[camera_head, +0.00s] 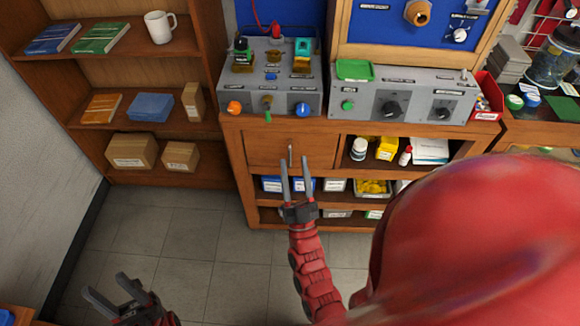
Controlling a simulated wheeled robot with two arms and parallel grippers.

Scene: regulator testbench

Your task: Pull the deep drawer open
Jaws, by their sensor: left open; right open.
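The deep drawer (262,150) is a plain wooden front in the upper left of the wooden bench cabinet, and it looks shut. Its handle (290,153) is a small upright metal bar. My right gripper (295,163) is open, pointing at the drawer, with one finger on each side of the handle's lower end in the picture. I cannot tell whether the fingers reach it in depth; no contact is visible. My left gripper (105,283) is open and empty at the lower left, over the floor and far from the drawer.
Grey control boxes (270,85) stand on the bench top. An open shelf (400,172) with bottles and boxes is right of the drawer; bins stand below. A wooden bookcase (205,60) stands at the left. The tiled floor (190,225) before the bench is clear.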

